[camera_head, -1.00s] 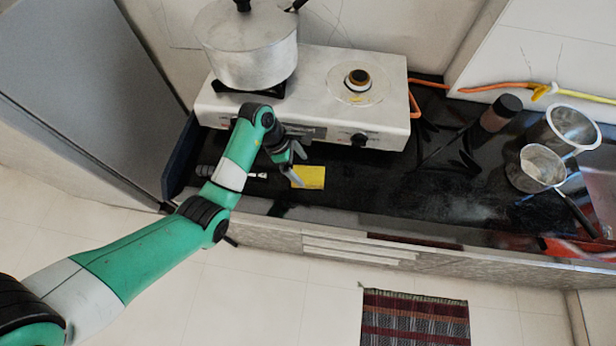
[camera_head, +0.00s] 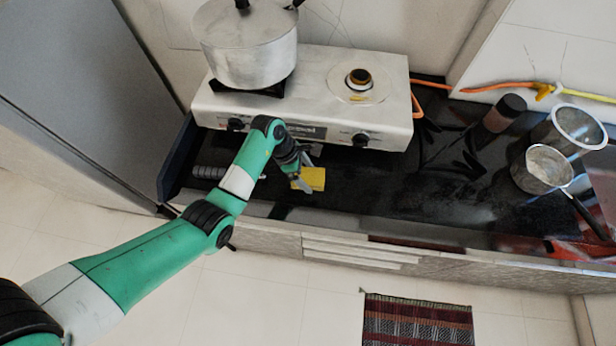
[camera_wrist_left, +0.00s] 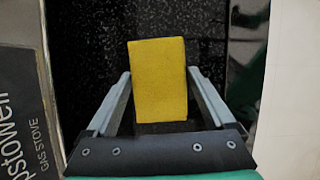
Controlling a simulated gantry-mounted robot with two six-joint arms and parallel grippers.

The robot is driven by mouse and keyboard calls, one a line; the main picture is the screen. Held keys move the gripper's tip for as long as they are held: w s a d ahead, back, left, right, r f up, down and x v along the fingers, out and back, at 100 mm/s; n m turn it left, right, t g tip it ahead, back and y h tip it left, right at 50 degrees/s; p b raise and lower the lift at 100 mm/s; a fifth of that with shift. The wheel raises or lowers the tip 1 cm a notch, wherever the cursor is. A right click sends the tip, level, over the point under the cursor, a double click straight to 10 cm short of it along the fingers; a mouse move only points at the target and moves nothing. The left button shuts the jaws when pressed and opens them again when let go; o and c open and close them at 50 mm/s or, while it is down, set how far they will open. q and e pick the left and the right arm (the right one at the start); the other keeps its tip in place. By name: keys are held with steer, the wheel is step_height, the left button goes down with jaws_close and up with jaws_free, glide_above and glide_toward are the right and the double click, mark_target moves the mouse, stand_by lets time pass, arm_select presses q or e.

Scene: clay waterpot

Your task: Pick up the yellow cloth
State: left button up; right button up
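The yellow cloth (camera_head: 312,178) is a small, thick rectangular pad at the black counter, in front of the stove. My left gripper (camera_head: 306,172) is over its left part, with fingers spread apart. In the left wrist view the cloth (camera_wrist_left: 159,80) lies between the two finger tips (camera_wrist_left: 160,72), its long sides running along the fingers. The tips are very close to its edges; a thin gap seems to show on the right, and firm contact cannot be made out. My right gripper is not in view.
The gas stove (camera_head: 312,95) stands just behind the gripper, with a lidded pot (camera_head: 247,48) on its left burner. A dark bottle (camera_head: 504,113) and metal pans (camera_head: 541,170) are at the right. The counter's middle (camera_head: 420,190) is mostly clear.

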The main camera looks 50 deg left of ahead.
mark_target(314, 177)
arm_select(q)
steer(key=c, duration=0.8)
steer(key=shift+c, duration=0.2)
step_height(314, 177, up, 4)
steer(key=shift+r+p, duration=0.1)
steer(key=shift+p, duration=1.05)
steer(key=s+d+r+p, duration=0.7)
steer(key=s+d+r, duration=0.1)
steer(key=s, duration=0.3)
steer(key=shift+d+r, duration=0.3)
steer(key=shift+r, duration=0.25)
